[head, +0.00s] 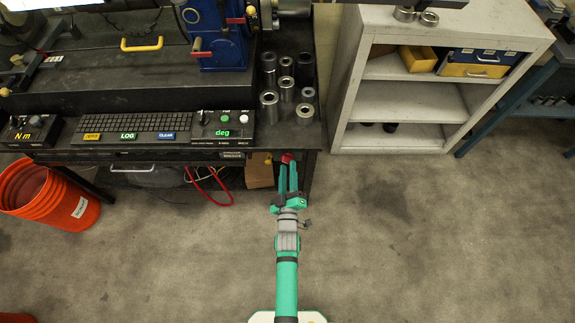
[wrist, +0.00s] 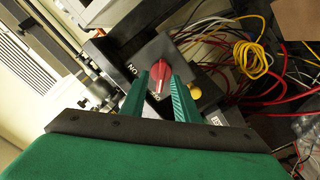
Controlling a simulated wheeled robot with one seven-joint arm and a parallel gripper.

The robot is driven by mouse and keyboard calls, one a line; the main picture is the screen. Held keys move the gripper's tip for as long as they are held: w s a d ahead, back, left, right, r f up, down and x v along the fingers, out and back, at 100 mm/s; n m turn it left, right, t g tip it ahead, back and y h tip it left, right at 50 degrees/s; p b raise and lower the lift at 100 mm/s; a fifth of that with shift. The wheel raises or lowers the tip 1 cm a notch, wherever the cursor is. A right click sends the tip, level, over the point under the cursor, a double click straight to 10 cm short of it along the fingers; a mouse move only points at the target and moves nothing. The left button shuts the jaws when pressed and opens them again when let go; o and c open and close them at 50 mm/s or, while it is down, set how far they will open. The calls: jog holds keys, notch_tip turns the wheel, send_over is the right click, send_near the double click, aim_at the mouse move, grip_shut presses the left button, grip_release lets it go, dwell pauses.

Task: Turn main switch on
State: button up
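The main switch is a red knob (wrist: 160,76) on a dark grey plate (wrist: 152,54) in the wrist view. White lettering that seems to read ON is left of the knob; another small label below it is partly hidden. The knob also shows as a small red spot (head: 287,157) under the bench's front edge in the head view. My gripper (wrist: 161,82) is open, with its green fingers on either side of the knob. I cannot tell whether either finger touches it. My gripper also shows in the head view (head: 288,166).
Red, white and yellow cables (wrist: 251,58) hang right of the switch. A yellow round part (wrist: 194,90) sits just beside the right finger. In the head view, the bench (head: 190,155) overhangs the switch, a white shelf unit (head: 390,140) stands right, and the floor between is clear.

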aim_at(288, 160)
jog(key=shift+w+a, duration=0.1)
jog(key=shift+w, duration=1.1)
jog(key=shift+c, duration=0.3)
grip_shut()
